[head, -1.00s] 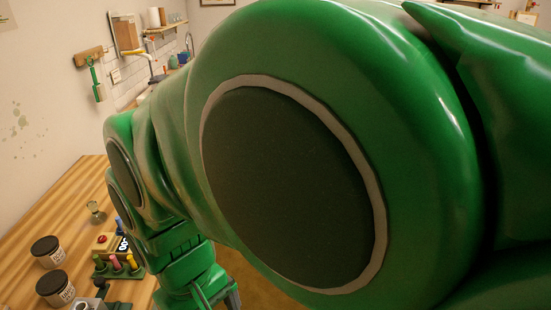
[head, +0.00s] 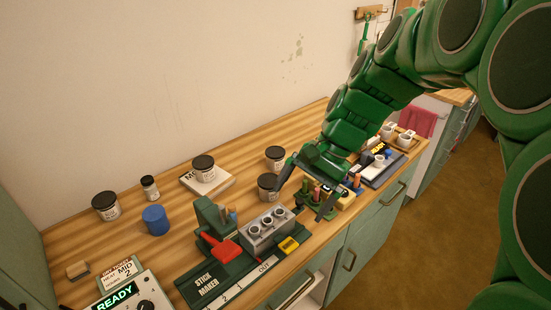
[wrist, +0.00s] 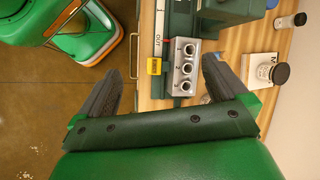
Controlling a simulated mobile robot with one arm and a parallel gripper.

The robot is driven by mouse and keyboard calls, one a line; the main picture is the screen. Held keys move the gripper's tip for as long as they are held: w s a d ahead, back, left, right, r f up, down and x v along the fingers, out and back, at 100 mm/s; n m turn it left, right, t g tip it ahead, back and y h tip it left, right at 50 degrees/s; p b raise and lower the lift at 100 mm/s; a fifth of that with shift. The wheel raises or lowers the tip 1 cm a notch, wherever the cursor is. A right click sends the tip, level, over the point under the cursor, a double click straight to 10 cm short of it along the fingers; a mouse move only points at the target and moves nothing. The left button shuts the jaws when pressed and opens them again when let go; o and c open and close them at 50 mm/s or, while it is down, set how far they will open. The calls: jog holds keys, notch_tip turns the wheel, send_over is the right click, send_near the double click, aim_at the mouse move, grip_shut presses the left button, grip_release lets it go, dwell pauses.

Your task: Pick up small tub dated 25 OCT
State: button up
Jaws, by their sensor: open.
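A small black-lidded tub (head: 150,188) stands near the wall on the wooden table; it also seems to show in the wrist view (wrist: 291,20), at upper right. Larger black-lidded tubs stand around it: one at left (head: 106,206), one on a white block (head: 204,170), one at the back (head: 275,158) and one (head: 268,186) beside my gripper. No date is legible on any tub. My gripper (head: 304,199) is open and empty above the table, right of the small tub and well apart from it. Its spread fingers show in the wrist view (wrist: 161,74).
A green stick maker (head: 212,282) with a grey three-hole block (head: 265,232) stands at the front. A blue cylinder (head: 155,220) stands near the small tub. A device reading READY (head: 130,300) is at front left. A rack with coloured sticks (head: 315,195) is under my gripper.

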jog(key=w+a+m+y, duration=0.3)
jog(key=w+a, duration=0.1)
jog(key=w, duration=0.8)
jog(key=m+t+y, duration=0.3)
jog(key=m+y, duration=0.2)
jog(key=m, duration=0.5)
send_over(281, 151)
jog(key=d, duration=0.3)
notch_tip(281, 151, down, 12)
jog(key=f, duration=0.6)
jog(key=shift+s+a, duration=0.25)
jog(key=x, duration=0.5)
jog(key=shift+f, duration=0.1)
jog(key=shift+c, duration=0.3)
jog(key=c, duration=1)
